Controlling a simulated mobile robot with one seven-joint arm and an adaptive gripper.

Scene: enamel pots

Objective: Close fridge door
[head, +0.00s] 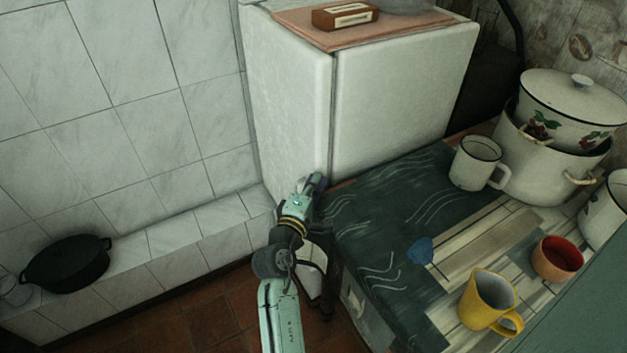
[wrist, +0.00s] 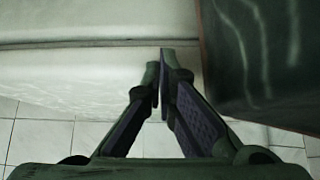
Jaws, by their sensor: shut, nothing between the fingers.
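The white fridge (head: 400,95) stands against the tiled wall in the head view. Its door (head: 290,110) is the white face on the left, with a thin seam along the edge towards the body. In the wrist view the door (wrist: 70,85) lies below a dark seam, with another white panel above it. The door sits close to the body; I cannot tell whether it is fully shut. My gripper (head: 316,181) is shut and empty by the lower edge of the door, between fridge and table. Its fingertips (wrist: 163,62) overlap the door in the wrist view; contact is unclear.
A table with a dark patterned cloth (head: 375,225) stands close to the right of my gripper. It holds a white mug (head: 476,162), a yellow mug (head: 487,302), a red cup (head: 557,258) and enamel pots (head: 555,165). A black pan (head: 67,262) sits on the tiled ledge at left.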

